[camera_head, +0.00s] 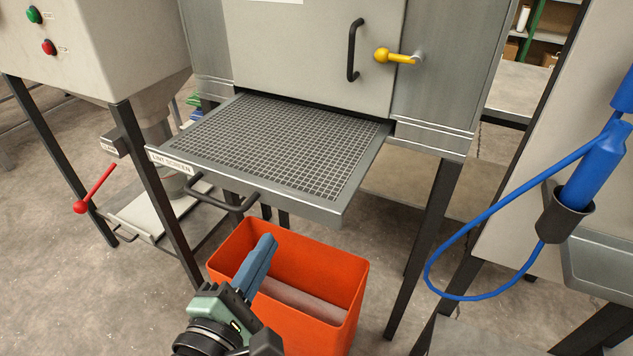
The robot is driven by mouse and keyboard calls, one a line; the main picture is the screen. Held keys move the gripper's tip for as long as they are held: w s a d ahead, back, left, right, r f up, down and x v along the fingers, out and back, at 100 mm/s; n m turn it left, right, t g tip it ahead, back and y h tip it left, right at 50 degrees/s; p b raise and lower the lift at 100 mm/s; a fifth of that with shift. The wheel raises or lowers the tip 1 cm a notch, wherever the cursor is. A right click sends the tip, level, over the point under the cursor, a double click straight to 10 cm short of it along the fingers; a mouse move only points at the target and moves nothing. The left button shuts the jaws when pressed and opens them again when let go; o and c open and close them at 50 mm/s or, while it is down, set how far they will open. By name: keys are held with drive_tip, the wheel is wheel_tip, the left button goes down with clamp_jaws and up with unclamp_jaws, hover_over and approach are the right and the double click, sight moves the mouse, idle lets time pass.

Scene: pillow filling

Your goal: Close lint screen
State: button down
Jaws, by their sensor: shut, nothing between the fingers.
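The lint screen (280,142) is a grey-framed wire mesh drawer, pulled out of the grey machine cabinet (300,45). Its front edge carries a "LINT SCREEN" label and a dark bar handle (222,198). My gripper (266,243) is below and in front of the drawer, over the orange bin. Its blue fingers are together and hold nothing. It is apart from the handle, which lies up and to the left of the fingertips in the picture.
An orange bin (345,280) stands on the floor under the drawer. Dark machine legs (425,245) flank it. A red-knobbed lever (95,190) is at left. A blue hose (470,235) loops at right. The cabinet door has a black handle (354,50) and yellow latch (395,57).

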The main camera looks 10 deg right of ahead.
drive_tip(key=s+n+g+h+p, duration=0.1)
drive_tip(key=s+n+h+p, duration=0.2)
drive_tip(key=s+n+p, duration=0.45)
drive_tip(key=n, duration=0.3)
approach(326, 220)
drive_tip(key=x, duration=0.7)
